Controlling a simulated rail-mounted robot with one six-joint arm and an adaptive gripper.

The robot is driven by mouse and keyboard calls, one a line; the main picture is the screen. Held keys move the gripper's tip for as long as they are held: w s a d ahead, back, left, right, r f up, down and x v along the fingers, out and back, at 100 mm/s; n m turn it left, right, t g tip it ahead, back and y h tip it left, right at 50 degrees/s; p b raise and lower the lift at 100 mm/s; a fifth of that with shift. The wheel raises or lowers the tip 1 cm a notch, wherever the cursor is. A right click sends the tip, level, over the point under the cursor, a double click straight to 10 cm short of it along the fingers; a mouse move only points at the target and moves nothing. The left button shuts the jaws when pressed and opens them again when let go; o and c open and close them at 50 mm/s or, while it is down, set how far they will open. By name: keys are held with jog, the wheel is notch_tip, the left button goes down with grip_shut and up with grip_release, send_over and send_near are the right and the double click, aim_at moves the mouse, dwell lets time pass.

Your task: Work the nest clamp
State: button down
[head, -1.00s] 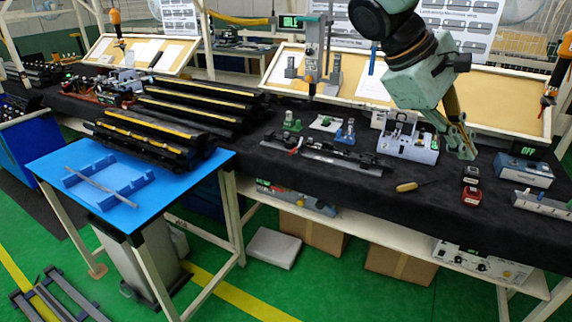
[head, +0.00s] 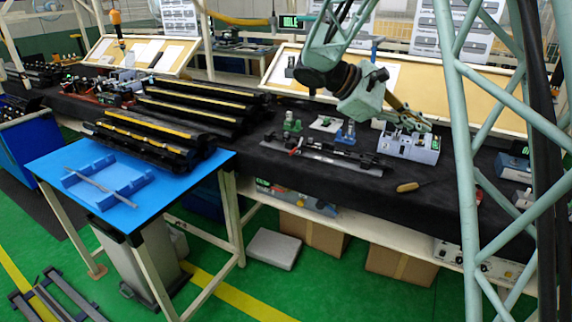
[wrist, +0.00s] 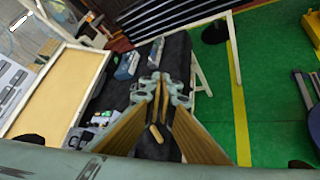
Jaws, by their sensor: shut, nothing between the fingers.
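A long dark fixture (head: 335,160) lies along the front of the black bench, with a small red-handled lever (head: 296,146) near its left end. I take this for the nest and its clamp, but the lever's position is too small to tell. My gripper (head: 422,122) is above the bench, right of the fixture and near the grey-blue device (head: 408,146), apart from the lever. In the wrist view the fingers of my gripper (wrist: 160,92) meet, shut and empty. The red lever cannot be made out in the wrist view.
Green (head: 291,122) and blue (head: 346,131) small holders stand behind the fixture. A wooden-handled tool (head: 409,187) lies near the bench's front edge. Teal lattice hides part of the right bench.

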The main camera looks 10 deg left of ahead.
jog(key=w+a+f+n+t+h+b, duration=0.15)
jog(key=w+a+f+n+t, duration=0.25)
jog(key=w+a+f, duration=0.55)
jog(key=w+a+f+n+t+h, duration=0.35)
jog(key=w+a+f, duration=0.5)
jog(key=w, duration=0.65)
jog(key=w+a+f+n+t+y, duration=0.1)
jog(key=a+f+n+t, duration=0.3)
jog(key=a+f, duration=0.7)
jog(key=w+a+f+n+t+y+b, duration=0.1)
jog(key=a+f+n+t+y, duration=0.2)
jog(key=a+f, duration=0.8)
jog(key=a+n+t, duration=0.2)
jog(key=a+t, duration=0.2)
jog(key=shift+a+f+y, duration=0.2)
jog(key=shift+f+y, duration=0.05)
jog(key=shift+y, duration=0.15)
jog(key=shift+b+x, duration=0.6)
jog(key=shift+x, duration=4.35)
jog(key=shift+r, duration=0.2)
jog(key=shift+s+r+p, duration=0.15)
jog(key=shift+r+p, duration=0.05)
jog(key=shift+p, duration=0.15)
